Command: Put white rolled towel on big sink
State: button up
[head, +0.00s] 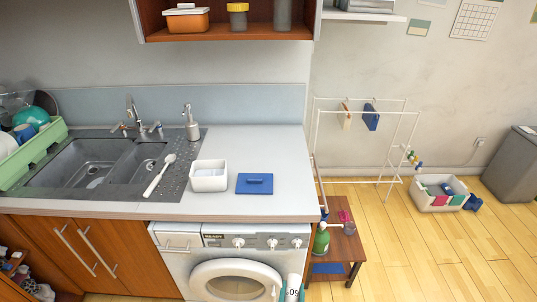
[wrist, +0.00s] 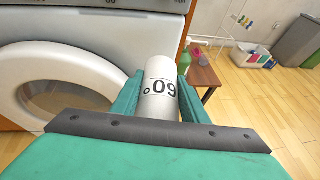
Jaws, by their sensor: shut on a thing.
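My gripper (wrist: 159,92) has green fingers and is shut on the white rolled towel (wrist: 157,72), a white cylinder with dark "60°" print upside down in the wrist view. The towel's lower end is hidden by the gripper. In the head view the towel (head: 294,283) and green fingertips show at the bottom edge, in front of the washing machine. The big sink (head: 68,165) is the left basin of the dark sink unit, to the upper left of my gripper. A small pale patch shows on its floor; I cannot tell what it is.
The washing machine (head: 188,262) stands under the counter (head: 240,208). A green dish rack (head: 35,155) stands at left. A small brown table (head: 350,245) is at right.

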jog(key=s+a+f+n+y, duration=0.2)
jog(key=s+a+f, duration=0.1)
jog(key=a, duration=0.5)
jog(key=shift+s+a+f+y, duration=0.2)
jog(key=shift+a+f+y, duration=0.1)
jog(key=shift+f, duration=0.55)
jog(key=shift+d, duration=0.1)
